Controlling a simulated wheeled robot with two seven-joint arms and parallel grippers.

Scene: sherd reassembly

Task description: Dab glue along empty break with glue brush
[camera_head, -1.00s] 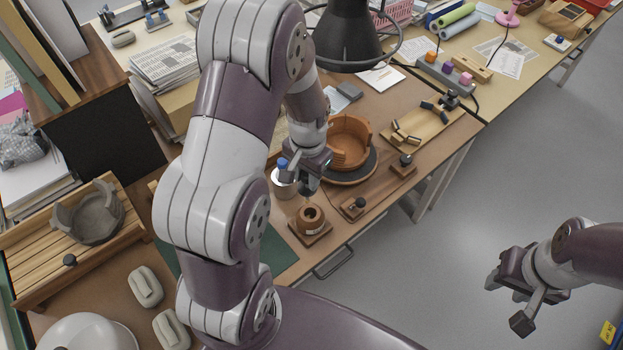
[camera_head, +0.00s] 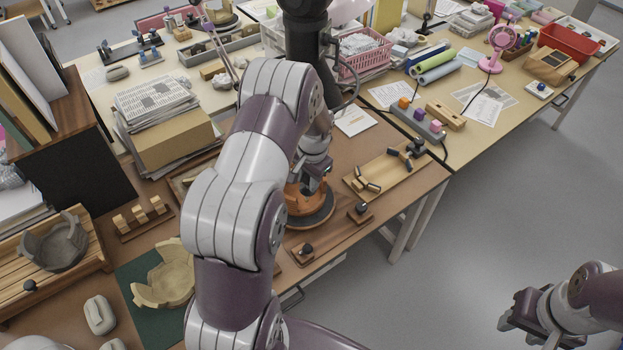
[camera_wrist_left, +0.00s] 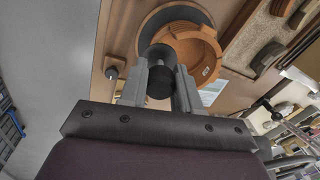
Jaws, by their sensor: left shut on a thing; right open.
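The orange pot (camera_head: 297,203) stands on a dark turntable (camera_head: 318,221), partly hidden by my left arm. In the left wrist view the pot (camera_wrist_left: 208,45) shows an uneven, stepped rim and a small pale mark inside. My left gripper (camera_head: 318,172) is over the pot. In the left wrist view it is shut on the glue brush (camera_wrist_left: 159,84), whose thick black handle lies between the fingers. The brush tip is hidden, so contact with the pot cannot be told. My right gripper (camera_head: 508,325) is open and empty, away from the table at the lower right.
Small wooden blocks with black knobs (camera_head: 305,249) (camera_head: 361,212) lie near the table's front edge. A wooden tray (camera_head: 368,186) with sherds is right of the pot. A cream broken pot (camera_head: 168,280) sits on a green mat (camera_head: 132,268); a grey one (camera_head: 62,243) is further left.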

